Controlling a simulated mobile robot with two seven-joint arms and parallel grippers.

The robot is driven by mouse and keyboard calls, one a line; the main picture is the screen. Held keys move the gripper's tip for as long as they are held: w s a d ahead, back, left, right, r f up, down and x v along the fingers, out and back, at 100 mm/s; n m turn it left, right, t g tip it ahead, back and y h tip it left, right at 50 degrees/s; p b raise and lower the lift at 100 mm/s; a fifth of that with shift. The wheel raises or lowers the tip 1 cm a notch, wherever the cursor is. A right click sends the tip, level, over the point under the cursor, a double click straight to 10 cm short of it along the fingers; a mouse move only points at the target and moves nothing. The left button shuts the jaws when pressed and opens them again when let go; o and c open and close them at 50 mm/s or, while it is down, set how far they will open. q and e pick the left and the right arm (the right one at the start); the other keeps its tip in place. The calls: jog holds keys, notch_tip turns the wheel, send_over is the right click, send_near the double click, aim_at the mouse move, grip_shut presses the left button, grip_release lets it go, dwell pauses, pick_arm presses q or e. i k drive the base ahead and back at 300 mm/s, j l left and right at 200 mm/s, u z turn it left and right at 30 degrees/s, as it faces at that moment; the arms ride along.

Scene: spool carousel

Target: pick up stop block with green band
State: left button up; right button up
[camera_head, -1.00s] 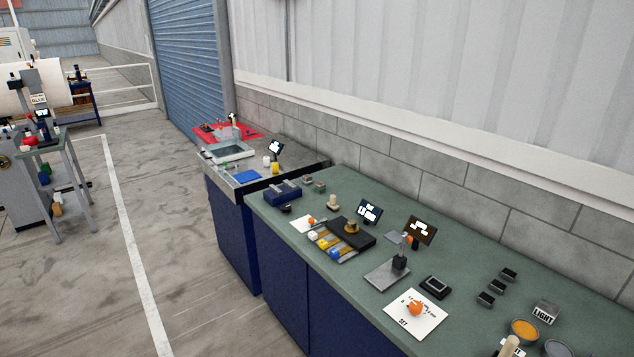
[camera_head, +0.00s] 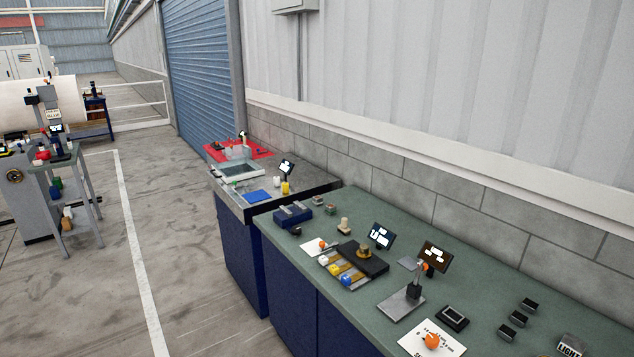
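I cannot pick out a stop block with a green band at this size. A blue holder with grey pieces (camera_head: 293,214) stands at the bench's far end. Two small grey blocks with coloured tops (camera_head: 330,208) lie beside it. Neither of my grippers is in view.
A steel-topped bench (camera_head: 320,188) with a red mat (camera_head: 238,152), a tray and a blue sheet adjoins the green bench. A grey stand with shelves (camera_head: 62,165) is at the left. Screens stand along the green bench. The floor (camera_head: 170,250) between is clear.

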aim_at(331, 208)
jog(key=i+u, duration=0.35)
jog(key=i, duration=1.75)
jog(key=i+j+z, duration=0.2)
jog(key=i+z, duration=0.3)
jog(key=i, duration=0.25)
jog(key=i+j+z, duration=0.45)
jog(key=i, duration=0.3)
jog(key=i+j+z, duration=0.5)
jog(key=j, duration=0.25)
jog(key=i+j+z, duration=0.4)
jog(key=j+z, duration=0.2)
jog(key=i+j+z, duration=0.1)
jog(key=j+z, duration=0.2)
jog(key=j, duration=0.15)
jog(key=i+j+z, duration=0.1)
jog(key=j+z, duration=0.2)
jog(key=j, duration=0.15)
jog(key=j+z, duration=0.3)
jog(key=j, duration=0.15)
